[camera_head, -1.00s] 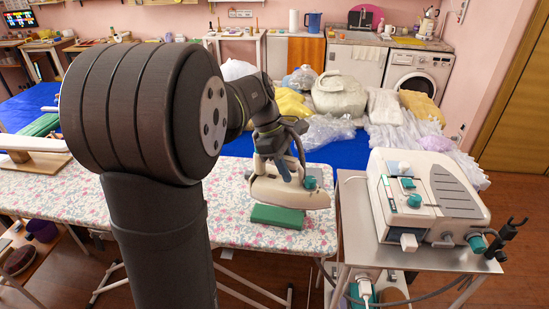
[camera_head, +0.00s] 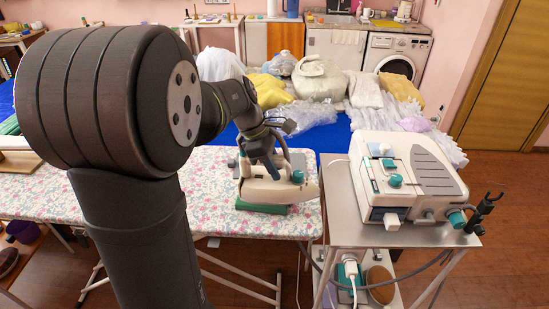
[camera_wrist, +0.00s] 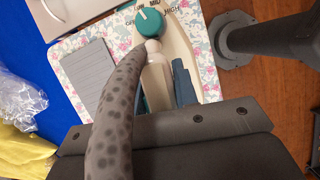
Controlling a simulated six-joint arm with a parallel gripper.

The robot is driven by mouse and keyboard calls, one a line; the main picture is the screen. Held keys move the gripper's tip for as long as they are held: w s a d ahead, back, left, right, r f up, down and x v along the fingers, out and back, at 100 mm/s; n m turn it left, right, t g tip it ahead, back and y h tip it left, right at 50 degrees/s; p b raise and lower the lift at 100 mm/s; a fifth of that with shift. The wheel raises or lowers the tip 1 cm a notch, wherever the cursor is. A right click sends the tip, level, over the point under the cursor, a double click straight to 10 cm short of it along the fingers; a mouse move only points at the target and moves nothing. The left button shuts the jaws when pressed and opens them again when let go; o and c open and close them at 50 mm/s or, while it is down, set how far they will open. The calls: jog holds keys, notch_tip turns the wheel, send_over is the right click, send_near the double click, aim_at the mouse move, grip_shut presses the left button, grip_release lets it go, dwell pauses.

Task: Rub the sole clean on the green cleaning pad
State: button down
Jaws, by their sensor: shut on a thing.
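The cream iron (camera_head: 275,191) has a teal dial, which also shows in the wrist view (camera_wrist: 150,22). My gripper (camera_head: 271,167) is shut on the iron's handle from above. The green cleaning pad (camera_head: 262,208) lies on the floral ironing board (camera_head: 205,180). The iron is level over the pad and covers most of it, with only the near edge showing. Its tip points right, past the pad's right end. The sole is hidden, and I cannot tell for sure whether it touches the pad. The pad is not visible in the wrist view.
A steam station (camera_head: 410,185) stands on a metal cart (camera_head: 340,200) close to the right. A grey plate (camera_wrist: 95,75) lies on the board beside the iron. The board's left part has free room.

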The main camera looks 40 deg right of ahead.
aim_at(257, 176)
notch_tip(257, 176, down, 3)
jog(key=shift+r, duration=0.2)
jog(key=w+a, duration=0.1)
jog(key=w, duration=0.1)
jog(key=w+a, duration=0.4)
jog(key=shift+w, duration=0.15)
jog(key=shift+w+a, duration=0.65)
jog(key=shift+w, duration=0.15)
jog(key=shift+f, duration=0.35)
jog(key=shift+f, duration=0.35)
jog(key=shift+s, duration=0.1)
jog(key=shift+s+d, duration=1.6)
jog(key=shift+s, duration=0.3)
